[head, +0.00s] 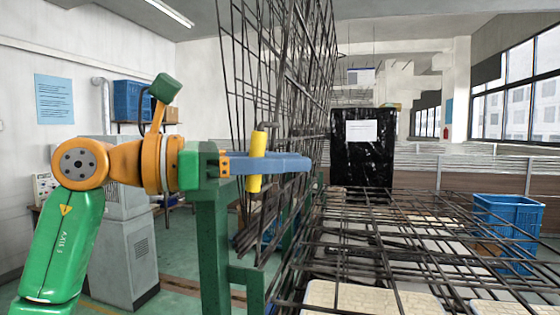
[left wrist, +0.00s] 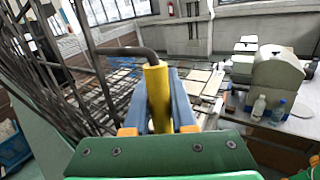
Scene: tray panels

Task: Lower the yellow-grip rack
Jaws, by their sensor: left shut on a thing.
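The yellow-grip rack (head: 300,50) is a tall panel of dark wire mesh standing nearly upright, leaning slightly, in the middle of the head view. Its yellow grip (head: 256,175) is a short upright cylinder on the panel's left side. My left gripper (head: 300,163) reaches in from the left with its blue fingers shut around the grip. In the left wrist view, the yellow grip (left wrist: 157,95) stands between the two fingers, with a bent dark bar at its top. The rack's mesh fills that view's left side. My right gripper is not in view.
A flat wire mesh panel (head: 400,235) lies at right over pale slabs. Beyond it stand a black wrapped block (head: 363,147) and a blue crate (head: 507,220). A green post (head: 212,240) stands below my left gripper. Bottles (left wrist: 258,107) stand on a table in the left wrist view.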

